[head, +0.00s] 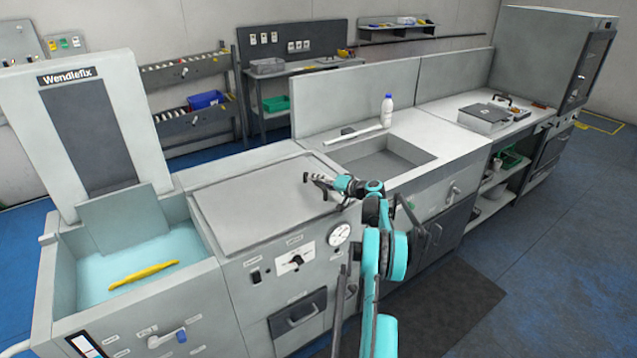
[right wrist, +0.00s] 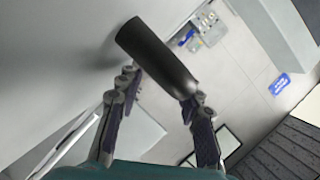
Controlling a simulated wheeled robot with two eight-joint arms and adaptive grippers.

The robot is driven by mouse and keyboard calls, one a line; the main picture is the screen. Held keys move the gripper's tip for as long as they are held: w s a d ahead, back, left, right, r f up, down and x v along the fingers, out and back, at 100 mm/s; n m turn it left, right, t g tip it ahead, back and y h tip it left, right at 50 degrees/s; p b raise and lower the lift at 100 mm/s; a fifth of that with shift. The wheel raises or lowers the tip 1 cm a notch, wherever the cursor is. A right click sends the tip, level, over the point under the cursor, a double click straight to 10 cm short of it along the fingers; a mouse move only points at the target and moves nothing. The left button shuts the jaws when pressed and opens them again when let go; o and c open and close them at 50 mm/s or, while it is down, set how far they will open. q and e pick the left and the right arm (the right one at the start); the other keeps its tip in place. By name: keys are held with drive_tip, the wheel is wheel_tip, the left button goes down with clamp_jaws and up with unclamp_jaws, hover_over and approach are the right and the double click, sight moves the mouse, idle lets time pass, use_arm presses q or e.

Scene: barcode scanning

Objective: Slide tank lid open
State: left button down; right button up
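The tank lid (head: 265,198) is a flat grey panel on the counter between the water basin and the sink. It looks closed, with no opening visible beneath it. A dark cylindrical handle (right wrist: 155,55) shows large in the right wrist view, standing out from a pale surface. My right gripper (head: 318,182) is over the lid's right edge. In the right wrist view its two fingers (right wrist: 162,92) are spread apart, with the handle just in front of and between their tips. I cannot tell whether they touch it. My left gripper is not in view.
A basin of blue water (head: 115,265) with a yellow object (head: 143,276) is at the left. A sink (head: 385,160) and a white bottle (head: 387,110) are right of the lid. A gauge (head: 339,234) and knob panel are on the front below.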

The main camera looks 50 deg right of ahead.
drive_tip(key=shift+r, duration=0.15)
drive_tip(key=shift+s+d, duration=0.1)
drive_tip(key=shift+s, duration=0.3)
drive_tip(key=v, duration=1.2)
drive_tip(key=shift+s, duration=0.1)
